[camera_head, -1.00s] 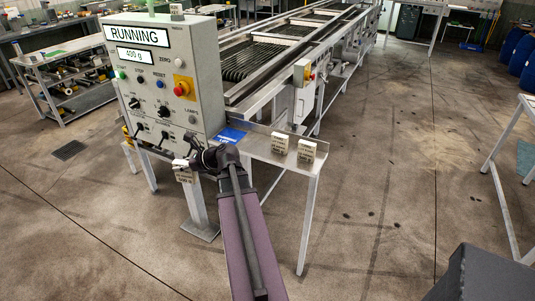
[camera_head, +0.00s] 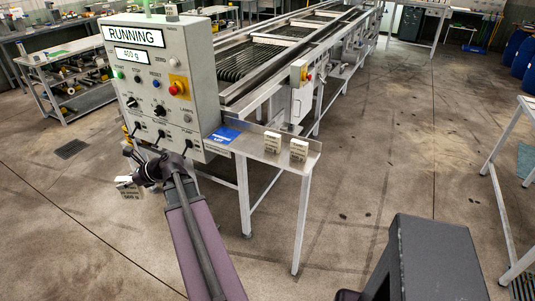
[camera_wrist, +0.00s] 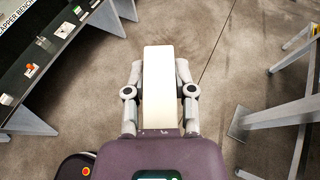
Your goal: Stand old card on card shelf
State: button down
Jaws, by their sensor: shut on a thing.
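My gripper (camera_head: 136,172) is shut on a small cream card (camera_head: 128,188) with dark print, held in the air left of and below the control panel. In the wrist view the card (camera_wrist: 158,88) shows as a plain pale block between the two fingers. The print is too small to read for certain. The card shelf (camera_head: 252,144) is the metal ledge right of the panel, and my gripper is well to its left. Two cream cards stand on its right part, one (camera_head: 272,142) near the middle and one (camera_head: 299,150) near the right end.
A blue label (camera_head: 223,135) lies at the shelf's left end. The control panel (camera_head: 165,85) reads RUNNING and 400 g, with levers jutting out near my arm. The roller machine (camera_head: 260,60) runs behind. A table frame (camera_head: 505,200) stands at the right. The floor between is open.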

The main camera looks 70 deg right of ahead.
aim_at(249, 143)
jog(key=i, duration=1.65)
jog(key=u, duration=1.55)
jog(key=k, duration=0.1)
jog(key=z, duration=3.5)
